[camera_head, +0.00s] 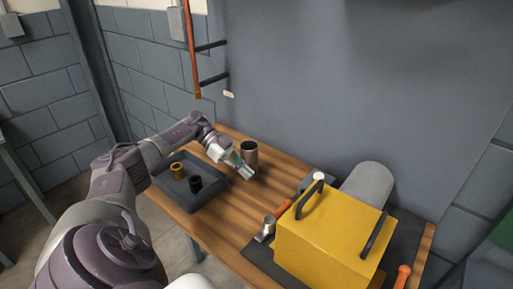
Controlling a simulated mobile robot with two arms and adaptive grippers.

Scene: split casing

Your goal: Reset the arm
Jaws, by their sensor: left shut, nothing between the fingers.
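My left arm comes in from the left and reaches over the wooden table (224,213). My left gripper (249,174) is shut and empty. It is just in front of a grey-brown metal cylinder (249,152) that stands upright on the table. I cannot tell whether the gripper touches the cylinder. My right gripper is not in view.
A dark tray (206,201) holds a brass-coloured ring (178,171) and a black ring (195,184). A yellow casing (325,240) with black handles stands at the right, with a grey cylinder (368,186) behind it. A hammer (268,226) lies beside it. A wall closes the back.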

